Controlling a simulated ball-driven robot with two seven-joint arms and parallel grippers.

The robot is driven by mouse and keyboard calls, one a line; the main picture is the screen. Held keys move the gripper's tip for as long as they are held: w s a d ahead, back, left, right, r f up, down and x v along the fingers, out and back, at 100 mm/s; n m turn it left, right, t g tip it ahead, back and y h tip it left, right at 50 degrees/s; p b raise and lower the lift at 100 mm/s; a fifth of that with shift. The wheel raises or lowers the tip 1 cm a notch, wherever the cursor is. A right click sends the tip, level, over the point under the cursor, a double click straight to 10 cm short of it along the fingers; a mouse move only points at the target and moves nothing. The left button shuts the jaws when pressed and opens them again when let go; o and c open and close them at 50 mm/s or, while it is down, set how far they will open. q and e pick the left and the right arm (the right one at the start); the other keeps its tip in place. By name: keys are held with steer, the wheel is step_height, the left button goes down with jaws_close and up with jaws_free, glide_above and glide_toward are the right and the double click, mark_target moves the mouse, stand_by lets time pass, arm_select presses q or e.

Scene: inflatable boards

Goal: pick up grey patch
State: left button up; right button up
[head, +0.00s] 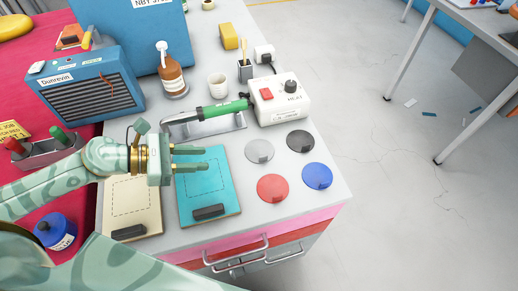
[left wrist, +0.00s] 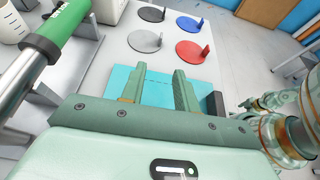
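The grey patch (head: 259,150) is a round disc with a small upright tab, lying flat on the white worktop. It also shows in the left wrist view (left wrist: 145,41), beyond my fingers and to their left. My left gripper (head: 204,159) is above the far part of the teal board (head: 226,203), to the left of the grey patch and apart from it. Its two fingers also show in the left wrist view (left wrist: 157,90); they are spread with nothing between them. My right gripper is not in view.
Black (head: 300,140), red (head: 272,188) and blue (head: 317,175) patches lie near the grey one. A green-handled tool (head: 222,109) rests on a stand behind the gripper, beside a white heat unit (head: 280,102). A cream board (head: 132,203) lies left of the teal one.

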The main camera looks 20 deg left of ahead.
mark_target(260, 157)
arm_select(q)
steer(key=x, duration=1.5)
steer(key=shift+w+d+r, duration=0.2)
steer(key=shift+d, duration=0.1)
jaws_close()
